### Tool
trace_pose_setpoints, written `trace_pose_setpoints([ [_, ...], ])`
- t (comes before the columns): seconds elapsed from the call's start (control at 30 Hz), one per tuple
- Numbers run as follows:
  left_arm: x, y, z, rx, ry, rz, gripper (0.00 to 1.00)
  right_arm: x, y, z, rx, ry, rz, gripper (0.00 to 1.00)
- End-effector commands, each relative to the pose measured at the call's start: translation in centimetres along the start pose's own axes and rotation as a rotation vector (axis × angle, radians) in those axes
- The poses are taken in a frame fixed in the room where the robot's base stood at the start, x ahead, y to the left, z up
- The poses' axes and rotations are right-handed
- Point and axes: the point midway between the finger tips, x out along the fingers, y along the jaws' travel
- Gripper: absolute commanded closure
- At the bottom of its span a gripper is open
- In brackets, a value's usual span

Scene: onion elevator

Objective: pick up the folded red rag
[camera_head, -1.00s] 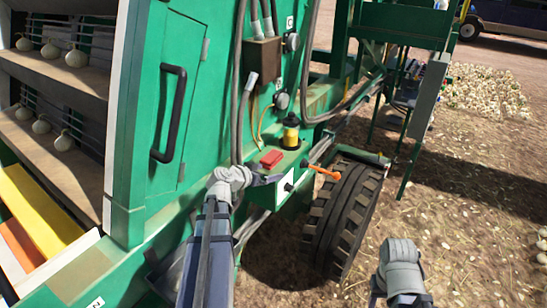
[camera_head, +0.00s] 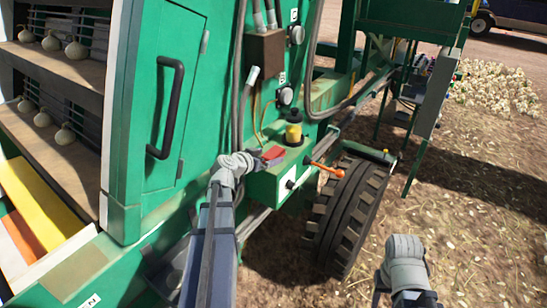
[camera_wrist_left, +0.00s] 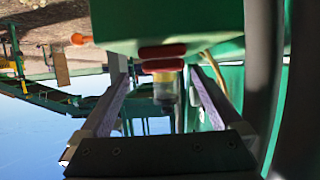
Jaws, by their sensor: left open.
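The folded red rag (camera_head: 274,153) lies on a green ledge (camera_head: 262,185) of the machine, beside a yellow-and-black capped jar. My left gripper (camera_head: 258,161) is at the rag's near left side, its fingers partly hidden by the wrist. In the left wrist view, which looks upside down, the rag (camera_wrist_left: 162,65) shows edge-on as red folds between the two open fingers (camera_wrist_left: 160,78). I cannot tell how far the fingertips reach around it. My right gripper (camera_head: 378,286) shows only in part at the bottom, away from the rag; its jaws are unclear.
The jar (camera_head: 293,134) stands close behind the rag. An orange-handled lever (camera_head: 327,168) sticks out to the right, above a large tyre (camera_head: 346,215). Hoses (camera_head: 240,100) and a green door with a black handle (camera_head: 166,108) are to the left. Onions (camera_head: 76,50) sit on shelves.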

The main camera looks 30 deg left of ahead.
Motion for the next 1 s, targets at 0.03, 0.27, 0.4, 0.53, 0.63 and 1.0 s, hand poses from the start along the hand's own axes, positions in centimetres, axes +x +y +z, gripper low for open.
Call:
trace_pose_setpoints([
  [0.03,0.3,-0.1,0.0,0.0,0.0,0.0,0.0,0.1,0.0,0.0,0.0,0.0,0.0,0.5],
  [0.27,3.3,-0.8,-0.1,0.001,0.001,0.0,0.0,1.2,-0.1,-0.1,-0.002,0.0,0.0,0.5],
  [0.4,5.0,-0.6,-0.1,0.0,0.0,0.001,0.0,1.8,-0.2,-0.1,-0.004,0.0,0.001,0.5],
  [0.53,5.1,-0.6,-0.2,0.0,0.0,-0.001,0.0,1.8,-0.2,-0.1,-0.004,0.0,0.001,0.5],
  [0.63,5.0,-0.6,-0.2,0.0,0.0,-0.001,0.0,1.7,-0.1,-0.1,-0.004,0.0,0.001,0.5],
  [1.0,5.0,-0.6,-0.2,0.0,0.0,0.0,0.39,1.7,-0.2,-0.1,-0.004,0.0,0.001,0.5],
])
